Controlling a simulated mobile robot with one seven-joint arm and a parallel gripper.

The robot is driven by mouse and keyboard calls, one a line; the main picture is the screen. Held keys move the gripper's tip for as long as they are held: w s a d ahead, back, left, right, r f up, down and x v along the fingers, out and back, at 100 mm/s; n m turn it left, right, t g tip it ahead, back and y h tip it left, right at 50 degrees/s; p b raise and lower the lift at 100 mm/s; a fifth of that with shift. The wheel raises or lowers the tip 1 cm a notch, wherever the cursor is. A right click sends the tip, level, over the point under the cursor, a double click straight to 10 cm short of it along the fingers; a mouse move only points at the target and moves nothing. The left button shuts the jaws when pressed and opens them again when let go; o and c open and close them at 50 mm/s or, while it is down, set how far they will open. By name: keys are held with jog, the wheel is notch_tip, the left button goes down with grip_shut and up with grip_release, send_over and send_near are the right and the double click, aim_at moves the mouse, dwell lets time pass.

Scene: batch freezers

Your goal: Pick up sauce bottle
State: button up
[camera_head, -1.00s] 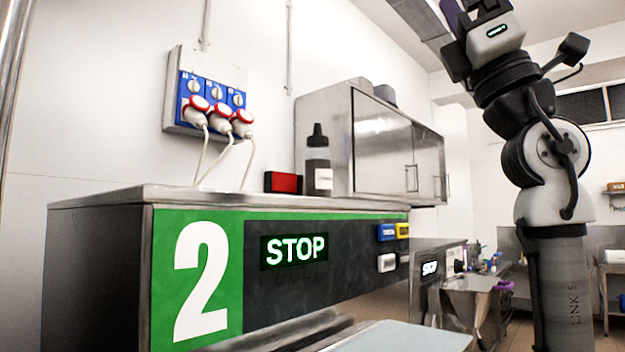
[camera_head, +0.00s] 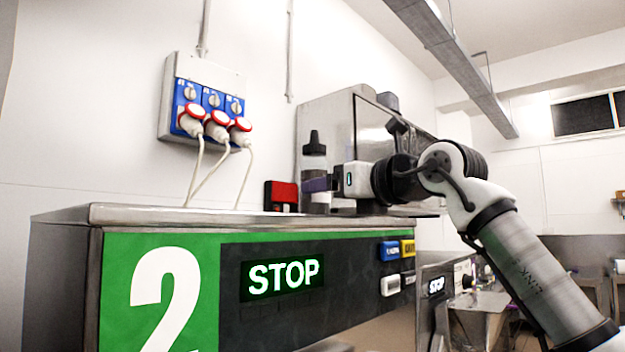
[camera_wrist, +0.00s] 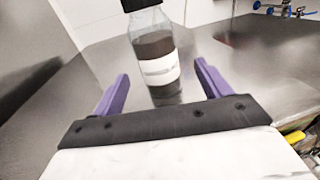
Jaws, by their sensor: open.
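The sauce bottle (camera_head: 314,163) stands upright on top of the steel freezer, with a black nozzle cap and a pale label. In the wrist view the bottle (camera_wrist: 154,50) stands ahead, between the lines of the two purple fingers, its base near their tips. My gripper (camera_wrist: 160,78) is open, with one finger on each side and a visible gap to the bottle. In the head view my gripper (camera_head: 318,184) is level with the bottle's lower half, and a purple finger covers part of it.
A red and black box (camera_head: 281,195) stands left of the bottle on the freezer top (camera_head: 130,213). A steel cabinet (camera_head: 345,115) is close behind the bottle and my gripper. Cables hang from the blue wall sockets (camera_head: 213,105). The freezer top at left is clear.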

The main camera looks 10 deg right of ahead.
jog(key=shift+x, duration=1.2)
jog(key=p+x, duration=0.3)
jog(key=x, duration=0.2)
jog(key=shift+s+a+r, duration=0.1)
jog(key=shift+a+r, duration=0.05)
jog(key=c, duration=1.1)
